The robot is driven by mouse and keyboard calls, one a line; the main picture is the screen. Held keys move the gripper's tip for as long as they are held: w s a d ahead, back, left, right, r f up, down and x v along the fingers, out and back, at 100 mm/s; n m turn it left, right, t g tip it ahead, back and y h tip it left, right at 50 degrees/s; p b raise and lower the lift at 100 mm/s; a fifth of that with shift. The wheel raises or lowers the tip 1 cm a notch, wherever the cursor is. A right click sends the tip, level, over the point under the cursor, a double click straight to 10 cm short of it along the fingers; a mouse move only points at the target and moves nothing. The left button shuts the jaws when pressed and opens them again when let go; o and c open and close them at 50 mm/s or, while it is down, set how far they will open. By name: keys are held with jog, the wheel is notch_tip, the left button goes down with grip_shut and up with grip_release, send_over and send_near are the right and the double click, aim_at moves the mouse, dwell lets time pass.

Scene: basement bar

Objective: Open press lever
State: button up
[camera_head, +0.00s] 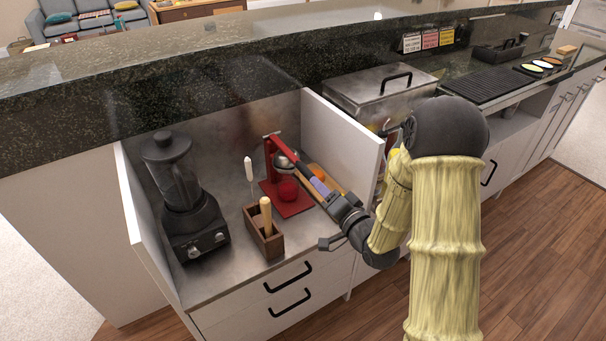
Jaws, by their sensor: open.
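A red press (272,165) stands on the grey counter in the open-fronted bay, on a red base plate. Its lever (319,186) slopes down to the right from the top of the post and has a purple section near its outer end. A metal cup shows under the lever, and a round red thing (287,190) sits below it on the base. My gripper (332,224) is open at the lever's lower outer end. I cannot tell whether it touches the lever, since the gripper and wrist partly hide that end.
A wooden box (258,240) with a pestle-like handle stands front left of the press. A black blender (184,195) is farther left. White panels (343,140) wall the bay on both sides. An orange thing lies behind the lever. A raised granite bar top (200,75) runs behind.

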aim_at(304, 169)
jog(key=x, duration=0.9)
jog(key=shift+w+a, duration=0.2)
jog(key=shift+c, duration=0.2)
grip_shut()
